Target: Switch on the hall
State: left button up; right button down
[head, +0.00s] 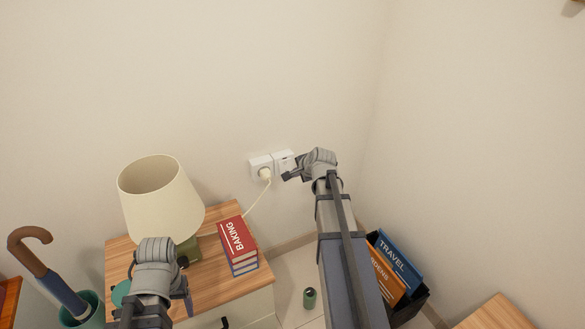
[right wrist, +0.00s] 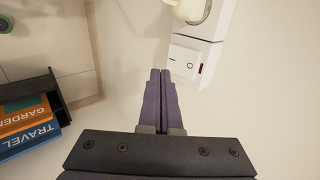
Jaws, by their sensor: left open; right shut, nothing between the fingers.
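A white rocker switch (head: 284,160) is on the wall beside a white socket (head: 256,163). A cream plug (head: 265,173) sits in the socket, with its cord running down behind the books. In the right wrist view the rocker (right wrist: 184,63) carries an O and a line mark, with a small dark red window (right wrist: 201,69) at its edge. My right gripper (right wrist: 160,72) is shut and empty, its tips just beside the switch in that view; contact cannot be told. In the head view the right gripper (head: 291,175) is at the switch's lower right. My left gripper (head: 183,285) is open over the cabinet.
A lamp (head: 160,197) with a cream shade looks unlit on the wooden cabinet (head: 205,300). Red-covered books (head: 237,238) lie beside it. An umbrella (head: 55,280) stands at left. A black box of books (head: 412,303) and a green can (head: 309,298) are on the floor.

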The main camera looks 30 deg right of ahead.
jog(key=p+v, duration=0.4)
jog(key=v, duration=0.4)
jog(key=shift+p, duration=0.4)
jog(key=shift+s+f+b, duration=0.1)
jog(key=shift+f+b, duration=0.5)
jog(key=shift+b, duration=0.1)
